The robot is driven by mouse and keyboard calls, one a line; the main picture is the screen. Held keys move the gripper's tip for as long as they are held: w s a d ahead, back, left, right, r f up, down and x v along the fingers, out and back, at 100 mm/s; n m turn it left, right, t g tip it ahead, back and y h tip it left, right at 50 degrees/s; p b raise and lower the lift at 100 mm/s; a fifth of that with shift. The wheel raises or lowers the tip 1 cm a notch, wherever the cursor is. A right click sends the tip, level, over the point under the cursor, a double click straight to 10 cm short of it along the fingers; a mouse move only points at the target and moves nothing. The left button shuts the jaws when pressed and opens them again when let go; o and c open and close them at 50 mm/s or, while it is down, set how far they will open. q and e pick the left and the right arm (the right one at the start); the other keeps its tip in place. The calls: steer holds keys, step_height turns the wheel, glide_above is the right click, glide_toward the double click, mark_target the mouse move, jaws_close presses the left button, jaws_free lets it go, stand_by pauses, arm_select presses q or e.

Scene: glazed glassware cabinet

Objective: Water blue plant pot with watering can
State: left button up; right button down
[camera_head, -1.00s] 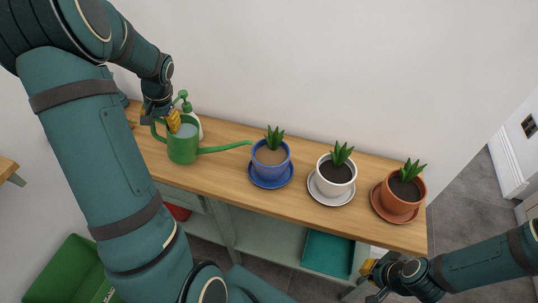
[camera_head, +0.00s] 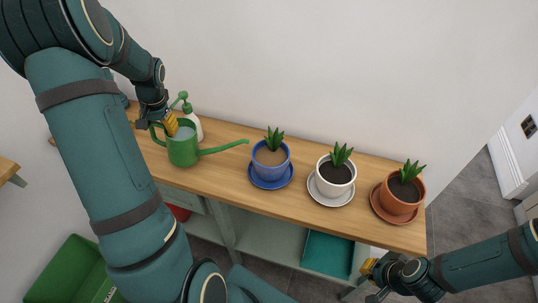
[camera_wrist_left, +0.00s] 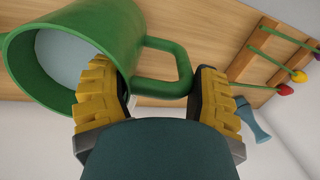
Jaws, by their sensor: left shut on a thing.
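The green watering can (camera_head: 183,150) is near the left end of the wooden shelf top, its long spout pointing right towards the blue pot. My left gripper (camera_head: 167,124) is shut on its handle; the wrist view shows the handle (camera_wrist_left: 176,62) between the yellow fingers and grey-blue water (camera_wrist_left: 65,58) inside the can. The can looks upright; I cannot tell whether its base touches the wood. The blue plant pot (camera_head: 271,161), with brown soil and a green plant, stands on a blue saucer (camera_head: 271,184) beyond the spout tip. My right gripper (camera_head: 372,281) is low at the right, away from the pots; its finger opening is unclear.
A white pot (camera_head: 335,179) on a pale saucer and a terracotta pot (camera_head: 399,197) on its saucer stand right of the blue pot. A spray bottle (camera_head: 187,106) stands behind the can. The wall borders the shelf top (camera_head: 225,175) at the back.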

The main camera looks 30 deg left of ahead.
arm_select(q)
steer(key=shift+s+a+f+h, duration=0.1)
steer(key=shift+a+f+h, duration=0.15)
steer(key=shift+f, duration=0.2)
steer(key=shift+s+a+f+h, duration=0.1)
steer(key=shift+a+f+h, duration=0.1)
steer(key=shift+f, duration=0.2)
steer(key=shift+a+f+t+h+b, duration=0.15)
steer(key=shift+f+h+b, duration=0.15)
steer(key=shift+f, duration=0.2)
steer(key=shift+a+f+t+h+b, duration=0.15)
steer(key=shift+f+b, duration=0.2)
steer(key=shift+f, duration=0.1)
steer(key=shift+r, duration=0.25)
steer(key=shift+r+p, duration=1.5)
steer(key=shift+r, duration=0.4)
steer(key=shift+s+f, duration=0.1)
steer(key=shift+s, duration=0.05)
